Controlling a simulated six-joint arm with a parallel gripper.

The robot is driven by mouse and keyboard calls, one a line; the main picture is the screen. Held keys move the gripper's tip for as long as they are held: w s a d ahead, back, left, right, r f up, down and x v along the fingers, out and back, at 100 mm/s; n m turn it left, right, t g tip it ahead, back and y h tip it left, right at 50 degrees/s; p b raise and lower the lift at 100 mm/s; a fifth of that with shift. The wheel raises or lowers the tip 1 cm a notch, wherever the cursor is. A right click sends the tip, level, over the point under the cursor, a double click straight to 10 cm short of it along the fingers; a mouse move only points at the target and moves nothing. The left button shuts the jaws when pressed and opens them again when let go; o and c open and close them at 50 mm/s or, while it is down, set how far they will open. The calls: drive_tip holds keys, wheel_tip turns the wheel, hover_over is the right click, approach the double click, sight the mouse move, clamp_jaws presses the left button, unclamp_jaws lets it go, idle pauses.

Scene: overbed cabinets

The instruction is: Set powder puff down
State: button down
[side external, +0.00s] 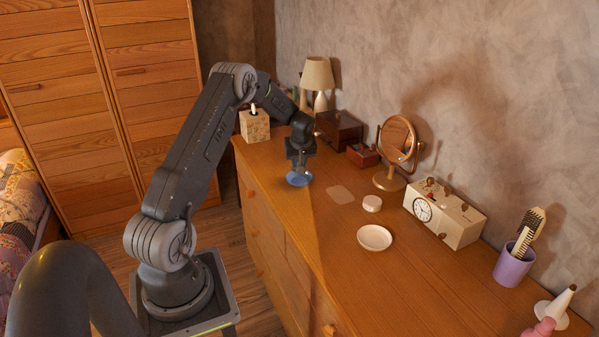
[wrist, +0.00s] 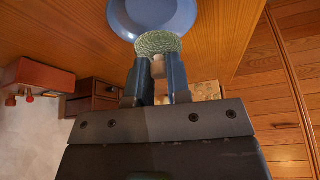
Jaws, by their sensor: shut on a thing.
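My gripper (side external: 299,168) points down near the left edge of the dresser top, at the blue dish (side external: 298,180). In the wrist view my gripper (wrist: 158,68) is shut on a pale knob under the powder puff (wrist: 158,43), which is round, pale green and coarse-textured. The puff overlaps the near rim of the blue dish (wrist: 152,12) in the wrist view. I cannot tell whether it touches the dish. In the side view the puff is hidden or too small to make out.
On the dresser (side external: 310,225), a flat tan mat (side external: 340,194), a small white round jar (side external: 372,203) and a white saucer (side external: 374,238) lie to the right. A mirror (side external: 397,145), clock box (side external: 444,214) and purple brush cup (side external: 513,266) stand along the wall. A tissue box (side external: 255,126) stands behind.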

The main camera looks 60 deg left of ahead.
drive_tip(key=shift+w+f, duration=0.15)
drive_tip(key=shift+w, duration=0.05)
drive_tip(key=shift+d+f, duration=0.1)
drive_tip(key=shift+f, duration=1.85)
drive_tip(key=shift+f, duration=0.1)
drive_tip(key=c, duration=1.1)
unclamp_jaws()
